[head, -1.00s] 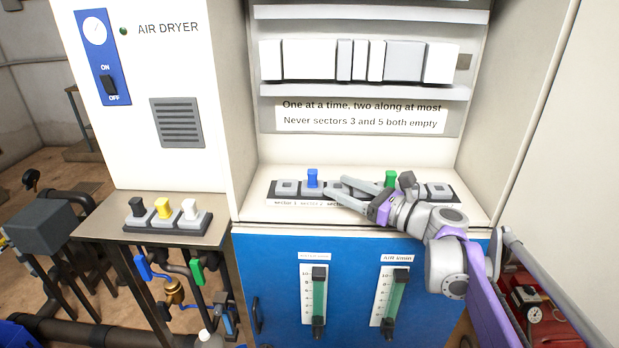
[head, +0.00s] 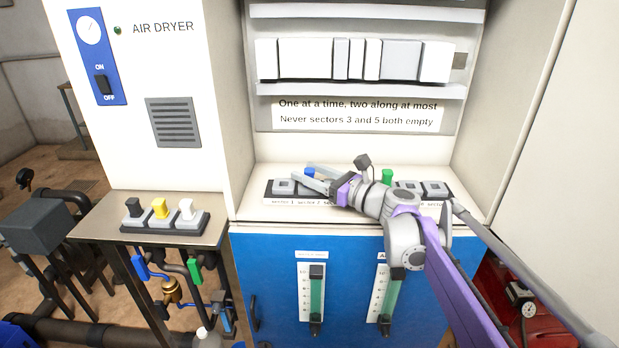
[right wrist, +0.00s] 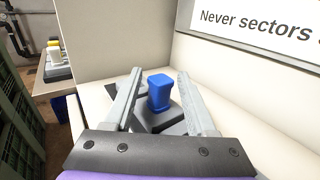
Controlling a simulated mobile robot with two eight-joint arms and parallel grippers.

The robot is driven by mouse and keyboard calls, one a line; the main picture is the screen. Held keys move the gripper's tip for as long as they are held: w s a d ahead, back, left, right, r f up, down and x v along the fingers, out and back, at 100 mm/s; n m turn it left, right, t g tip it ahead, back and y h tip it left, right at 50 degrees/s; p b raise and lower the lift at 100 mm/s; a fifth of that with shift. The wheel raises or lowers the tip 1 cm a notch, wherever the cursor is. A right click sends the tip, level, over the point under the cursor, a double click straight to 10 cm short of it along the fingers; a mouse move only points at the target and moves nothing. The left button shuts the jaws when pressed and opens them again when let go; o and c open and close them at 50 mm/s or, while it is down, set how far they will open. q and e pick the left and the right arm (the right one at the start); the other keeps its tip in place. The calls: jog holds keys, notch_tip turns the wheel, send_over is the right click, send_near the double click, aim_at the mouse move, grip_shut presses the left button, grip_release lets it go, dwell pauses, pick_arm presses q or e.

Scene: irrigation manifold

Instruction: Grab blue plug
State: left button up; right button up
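The blue plug (head: 309,172) stands upright in a grey socket of the sector row inside the cabinet, partly hidden by my right gripper in the head view. In the right wrist view the blue plug (right wrist: 159,92) shows between the two fingers. My right gripper (head: 308,177) is open, with its fingers (right wrist: 155,90) on either side of the plug and a visible gap to each. A green plug (head: 387,177) stands further right in the same row, behind my arm. My left gripper is not in view.
A side table at left holds a rack (head: 165,222) with black, yellow and white plugs. The cabinet side walls flank the row. A sign (head: 357,115) hangs above it. Flow gauges (head: 316,298) are on the blue front below.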

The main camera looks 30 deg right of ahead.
grip_shut()
jog(key=shift+r, duration=0.1)
